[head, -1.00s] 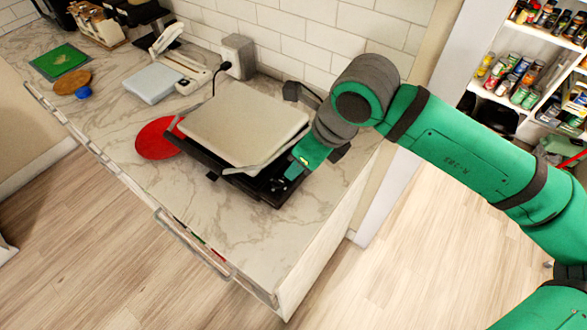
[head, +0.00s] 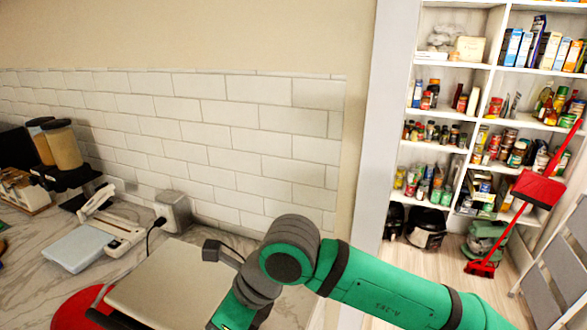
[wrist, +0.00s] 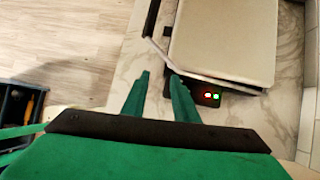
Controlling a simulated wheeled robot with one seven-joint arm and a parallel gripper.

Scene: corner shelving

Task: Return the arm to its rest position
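My arm (head: 370,285) is green with dark grey bands and reaches from the lower right over the counter. Its end is cut off by the bottom edge of the head view. In the wrist view my gripper (wrist: 158,75) shows two green fingers with a gap between them and nothing held. The fingertips are beside the near left corner of a grey-lidded press (wrist: 225,40), which has a red and a green light. I cannot tell whether they touch it. The press also shows in the head view (head: 170,285), its lid down.
The marble counter (head: 125,215) runs left along a tiled wall. A white scale-like device (head: 85,245), a grey box (head: 173,210) and dispensers (head: 60,150) stand on it. Pantry shelves (head: 490,137) with a red broom (head: 535,190) are at right.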

